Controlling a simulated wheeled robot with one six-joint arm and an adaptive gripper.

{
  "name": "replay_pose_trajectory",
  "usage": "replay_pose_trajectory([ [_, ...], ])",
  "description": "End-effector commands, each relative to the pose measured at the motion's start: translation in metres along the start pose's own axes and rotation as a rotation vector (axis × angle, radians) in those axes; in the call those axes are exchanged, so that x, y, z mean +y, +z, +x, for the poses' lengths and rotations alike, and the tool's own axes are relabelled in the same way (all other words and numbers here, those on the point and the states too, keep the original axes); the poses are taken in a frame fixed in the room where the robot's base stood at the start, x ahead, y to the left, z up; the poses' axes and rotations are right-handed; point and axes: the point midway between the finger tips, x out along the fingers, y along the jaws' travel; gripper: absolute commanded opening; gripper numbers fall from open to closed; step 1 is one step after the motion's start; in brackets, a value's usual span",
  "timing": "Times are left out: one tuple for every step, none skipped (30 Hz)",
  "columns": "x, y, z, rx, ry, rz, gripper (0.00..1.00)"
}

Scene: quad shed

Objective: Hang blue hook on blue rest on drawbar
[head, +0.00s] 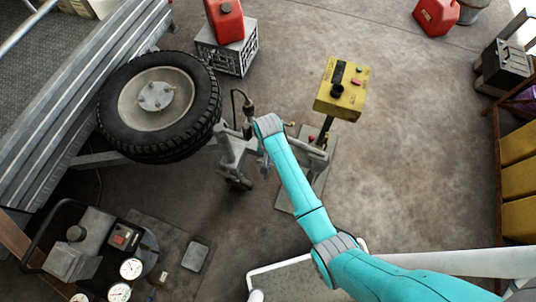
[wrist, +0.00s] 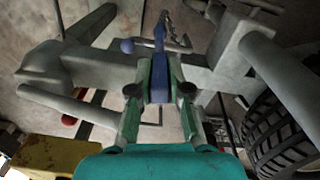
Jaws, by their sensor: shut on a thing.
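In the wrist view my gripper (wrist: 160,82) is shut on the blue hook (wrist: 158,68), a narrow blue piece between the two green fingers. Its upper part reaches up across the grey drawbar (wrist: 95,68); whether it touches the bar I cannot tell. A small blue rounded knob (wrist: 127,46), seemingly the blue rest, shows just left of the hook, with a gap between them in the picture. In the head view my gripper (head: 264,164) is over the drawbar (head: 232,148), mostly hidden by my wrist. The hook and rest cannot be made out there.
A trailer tyre (head: 120,118) stands left of the drawbar. A yellow box on a post (head: 341,95) stands right. A grey crate (head: 228,56) with a red can (head: 225,20) is behind. A compressor (head: 80,255) is front left.

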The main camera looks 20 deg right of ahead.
Motion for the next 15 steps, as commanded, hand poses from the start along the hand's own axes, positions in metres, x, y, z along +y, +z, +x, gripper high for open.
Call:
replay_pose_trajectory([
  [0.0000,0.0000,0.0010,0.000,0.000,0.000,0.00],
  [0.0000,0.0000,0.0017,0.000,0.000,0.000,0.00],
  [0.0000,0.0000,0.0026,0.000,0.000,0.000,0.00],
  [-0.0001,-0.0001,0.0033,0.000,0.000,0.000,0.00],
  [-0.0001,-0.0001,0.0039,0.000,0.000,0.000,0.00],
  [-0.0001,-0.0002,0.0048,0.000,0.000,0.000,0.00],
  [-0.0002,-0.0002,0.0054,0.001,0.000,0.000,0.00],
  [-0.0002,-0.0002,0.0060,0.001,0.000,0.000,0.00],
  [-0.0002,-0.0003,0.0068,0.001,0.000,0.000,0.00],
  [-0.0002,-0.0003,0.0074,0.001,0.000,0.000,0.00],
  [-0.0002,-0.0003,0.0080,0.001,0.000,0.000,0.00],
  [-0.0002,-0.0002,0.0088,0.001,0.000,0.000,0.00],
  [-0.0002,-0.0002,0.0094,0.001,0.000,0.000,0.00],
  [-0.0002,-0.0002,0.0101,0.000,0.000,0.000,0.00],
  [-0.0002,-0.0001,0.0109,0.000,0.000,0.000,0.00],
])
